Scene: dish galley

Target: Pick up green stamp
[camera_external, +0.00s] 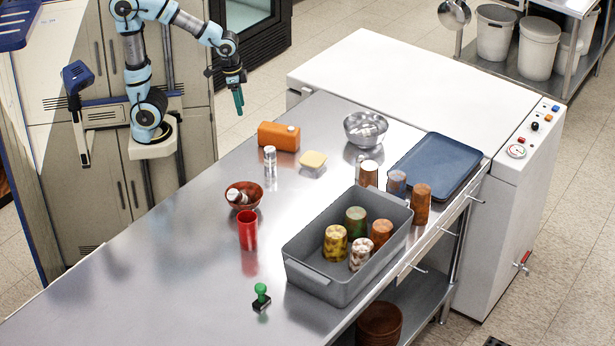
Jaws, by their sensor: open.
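The green stamp (261,294) stands upright on the steel counter (150,285), near its front, left of the grey bin. It has a round green knob and a dark base. My gripper (238,103) hangs in the air at the top, beyond the counter's far edge, pointing down with dark green fingers. It is open and far from the stamp, with nothing seen in it. The gap between its fingers is too small to make out.
A grey bin (300,272) with several cans stands right of the stamp. A red cup (248,230) and a red bowl (253,187) stand behind it. An orange box (279,136), a metal bowl (366,128) and a blue tray (435,165) lie farther back. The counter left of the stamp is clear.

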